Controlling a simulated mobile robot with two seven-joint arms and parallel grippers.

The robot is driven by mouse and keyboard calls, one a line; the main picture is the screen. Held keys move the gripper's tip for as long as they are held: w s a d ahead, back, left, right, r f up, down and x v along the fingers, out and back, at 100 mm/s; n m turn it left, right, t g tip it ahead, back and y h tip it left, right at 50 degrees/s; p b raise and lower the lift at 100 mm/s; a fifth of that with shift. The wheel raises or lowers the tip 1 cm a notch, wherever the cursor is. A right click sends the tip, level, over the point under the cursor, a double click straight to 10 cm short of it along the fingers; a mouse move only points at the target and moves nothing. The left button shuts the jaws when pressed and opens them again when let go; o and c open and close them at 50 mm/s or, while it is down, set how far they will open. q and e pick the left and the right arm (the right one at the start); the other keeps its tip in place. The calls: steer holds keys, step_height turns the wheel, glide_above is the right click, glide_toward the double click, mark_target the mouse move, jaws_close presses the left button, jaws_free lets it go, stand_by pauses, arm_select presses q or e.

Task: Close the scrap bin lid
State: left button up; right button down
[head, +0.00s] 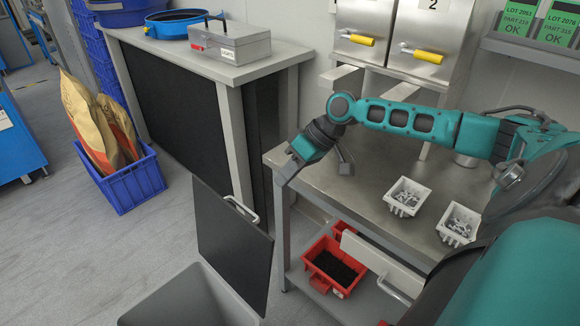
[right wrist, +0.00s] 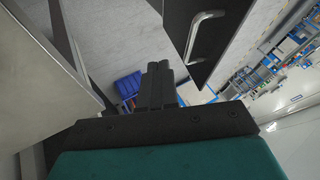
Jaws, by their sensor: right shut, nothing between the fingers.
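The scrap bin (head: 185,300) is a grey open-topped bin at the bottom of the head view. Its dark lid (head: 232,250) stands open, roughly upright, at the bin's right side. A pale bar handle (head: 241,209) is on the lid's upper edge. My right gripper (head: 290,168) is above and right of the lid, over the workbench's left corner, apart from the handle. In the right wrist view its fingers (right wrist: 158,68) are together and empty. The lid (right wrist: 182,18) and its handle (right wrist: 203,36) show up and right of the fingertips. My left gripper is not in view.
The steel workbench (head: 375,190) holds white trays of parts (head: 405,197). A red bin (head: 335,265) sits below it. A grey counter (head: 215,65) with a metal toolbox (head: 230,45) stands behind. A blue crate (head: 130,185) is at left. The floor left of the bin is clear.

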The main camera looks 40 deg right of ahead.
steer(key=w+a+f, duration=0.1)
steer(key=a+f, duration=0.3)
steer(key=a, duration=0.2)
steer(key=shift+w+a+p, duration=0.25)
steer(key=shift+w+p, duration=0.05)
steer(key=shift+w+a, duration=0.1)
